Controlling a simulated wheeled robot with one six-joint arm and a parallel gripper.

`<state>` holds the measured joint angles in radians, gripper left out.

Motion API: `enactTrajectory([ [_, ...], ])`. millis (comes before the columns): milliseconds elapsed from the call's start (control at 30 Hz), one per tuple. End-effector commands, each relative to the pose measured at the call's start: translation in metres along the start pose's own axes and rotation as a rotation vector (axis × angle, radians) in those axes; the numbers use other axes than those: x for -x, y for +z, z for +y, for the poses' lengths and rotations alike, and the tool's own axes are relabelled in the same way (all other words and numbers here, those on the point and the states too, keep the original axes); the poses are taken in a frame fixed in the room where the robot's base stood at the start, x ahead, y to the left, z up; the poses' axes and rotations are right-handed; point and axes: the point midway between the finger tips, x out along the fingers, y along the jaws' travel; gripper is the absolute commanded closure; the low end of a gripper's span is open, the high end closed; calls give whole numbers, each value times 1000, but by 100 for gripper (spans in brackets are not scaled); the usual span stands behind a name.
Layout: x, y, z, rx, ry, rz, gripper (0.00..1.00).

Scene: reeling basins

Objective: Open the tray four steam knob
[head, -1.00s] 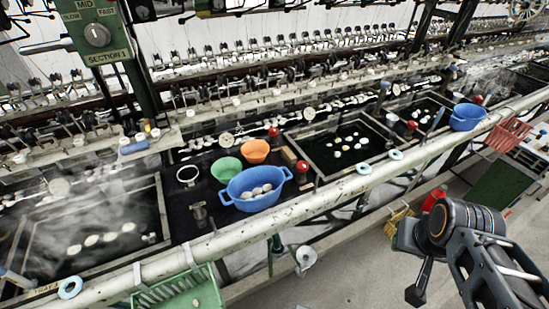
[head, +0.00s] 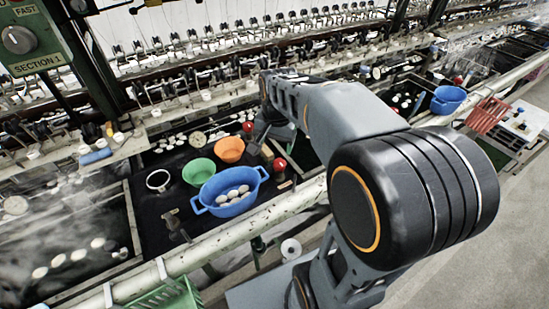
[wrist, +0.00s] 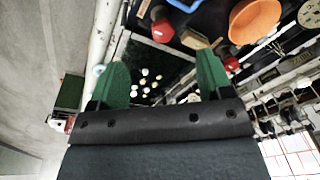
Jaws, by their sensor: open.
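Red knobs stand along the reeling bench; I cannot read which one belongs to tray four. One red knob (head: 280,164) is right of the blue basin, and another red knob (head: 248,127) is behind it, by the orange bowl. They also show in the wrist view, as a near red knob (wrist: 163,31) and a far red knob (wrist: 231,63). My gripper (wrist: 162,82) is open and empty, with two green fingers pointing over a dark water tray holding pale cocoons (wrist: 147,82). In the head view my arm hides most of that tray.
A blue basin (head: 229,192) of cocoons, a green bowl (head: 198,172) and an orange bowl (head: 230,149) stand on the bench. A long pipe (head: 220,238) runs along its front edge. Steam rises at left. Another blue basin (head: 448,99) is at right.

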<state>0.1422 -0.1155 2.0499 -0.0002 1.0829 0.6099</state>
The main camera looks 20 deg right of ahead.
Motion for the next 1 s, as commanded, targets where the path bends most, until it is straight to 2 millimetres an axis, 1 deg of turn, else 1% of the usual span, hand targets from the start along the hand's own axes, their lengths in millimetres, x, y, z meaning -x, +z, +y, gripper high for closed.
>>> enactTrajectory([
  [33, -3, -16, -4, -86, 19, -22, 27],
  [100, -8, -33, -7, -196, 41, -45, 27],
  [200, -14, -51, -9, -318, 67, -67, 27],
  [333, -23, -64, -9, -411, 88, -83, 27],
  [467, -38, -66, -7, -443, 96, -88, 27],
  [567, -55, -64, -5, -445, 97, -89, 27],
  [800, -101, -60, -1, -444, 96, -88, 27],
  [1000, -133, -57, 1, -443, 95, -87, 27],
])
